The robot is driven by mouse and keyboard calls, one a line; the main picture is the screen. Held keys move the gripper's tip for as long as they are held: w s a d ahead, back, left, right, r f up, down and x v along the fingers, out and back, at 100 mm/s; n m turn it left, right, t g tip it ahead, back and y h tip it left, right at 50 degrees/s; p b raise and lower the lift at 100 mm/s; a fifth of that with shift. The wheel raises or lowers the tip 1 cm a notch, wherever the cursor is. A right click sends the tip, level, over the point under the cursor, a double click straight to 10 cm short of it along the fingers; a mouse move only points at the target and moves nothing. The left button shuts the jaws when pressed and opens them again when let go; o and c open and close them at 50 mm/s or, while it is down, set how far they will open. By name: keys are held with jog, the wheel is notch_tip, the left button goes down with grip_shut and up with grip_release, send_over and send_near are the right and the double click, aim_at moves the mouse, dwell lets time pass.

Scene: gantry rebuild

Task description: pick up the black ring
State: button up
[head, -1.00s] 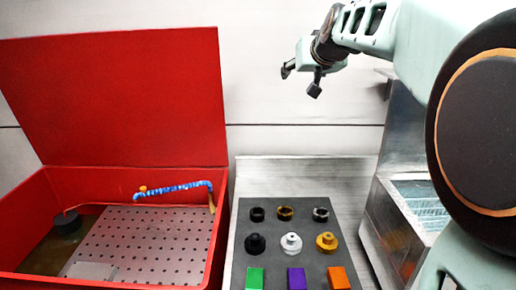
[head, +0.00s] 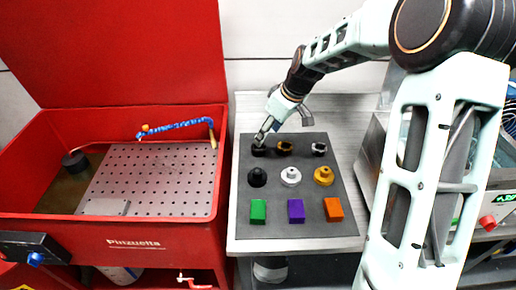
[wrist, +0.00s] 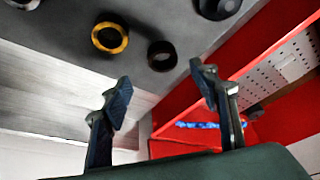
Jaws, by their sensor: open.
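The black ring (head: 258,151) lies flat on the dark mat (head: 274,195), at the left end of the back row. In the wrist view the black ring (wrist: 161,66) shows just beyond the gap between the fingers. My gripper (head: 284,126) is open and empty, above the back edge of the mat.
A gold ring (head: 284,151) and a silver ring (head: 319,152) share the row. Stepped black (head: 257,178), white (head: 291,178) and gold (head: 324,177) parts stand in front, then green, purple and orange blocks. A red parts washer (head: 165,235) stands close on the left.

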aim_at(256, 154)
jog(key=x, duration=0.3)
jog(key=p+x, duration=0.1)
jog(key=x, duration=0.3)
jog(key=shift+a+f, duration=0.2)
jog(key=shift+a, duration=0.1)
jog(key=c, duration=1.4)
jog(key=shift+o, duration=0.2)
jog(key=shift+r, duration=0.15)
